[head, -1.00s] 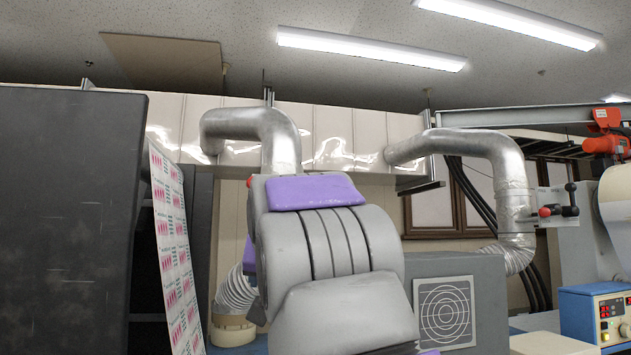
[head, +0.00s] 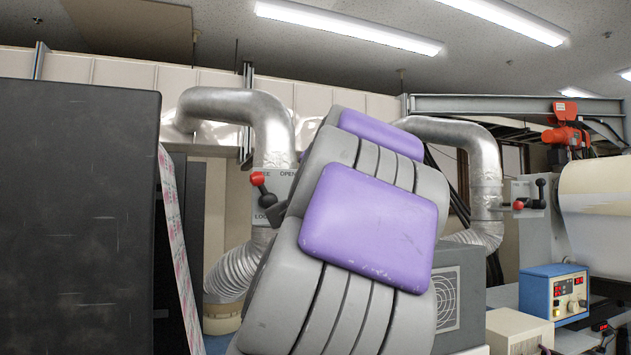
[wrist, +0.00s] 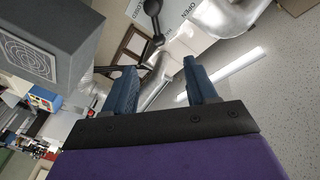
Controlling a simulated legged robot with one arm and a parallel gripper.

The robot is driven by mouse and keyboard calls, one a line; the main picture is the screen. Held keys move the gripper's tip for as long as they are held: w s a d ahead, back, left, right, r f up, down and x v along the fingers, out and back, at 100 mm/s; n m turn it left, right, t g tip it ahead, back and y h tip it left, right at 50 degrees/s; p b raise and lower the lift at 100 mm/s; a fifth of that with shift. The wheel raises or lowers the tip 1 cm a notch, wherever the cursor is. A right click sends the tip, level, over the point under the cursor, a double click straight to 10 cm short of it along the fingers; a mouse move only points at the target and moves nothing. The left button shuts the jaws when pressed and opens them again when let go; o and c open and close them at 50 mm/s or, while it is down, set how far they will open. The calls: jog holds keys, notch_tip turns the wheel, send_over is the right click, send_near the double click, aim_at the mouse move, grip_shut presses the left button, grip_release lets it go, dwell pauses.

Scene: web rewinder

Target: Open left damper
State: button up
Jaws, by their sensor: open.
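The left damper is on the bent silver duct left of centre in the head view. My arm covers the plate's lower right. In the head view my arm hides the gripper.
A second duct (head: 485,175) with its own lever (head: 530,200) stands to the right. A grey fan box (head: 468,290) is behind my arm. A dark panel (head: 75,220) and a printed sheet (head: 172,220) stand at left. A blue control box (head: 552,292) is at lower right.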

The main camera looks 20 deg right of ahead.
jog(key=p+x, duration=0.5)
jog(key=x, duration=1.2)
jog(key=shift+d, duration=0.35)
jog(key=shift+w+a+f, duration=0.1)
jog(key=shift+w+a, duration=0.05)
jog(key=shift+a, duration=0.1)
jog(key=c, duration=0.3)
jog(key=shift+d, duration=0.25)
jog(key=c, duration=0.5)
grip_shut()
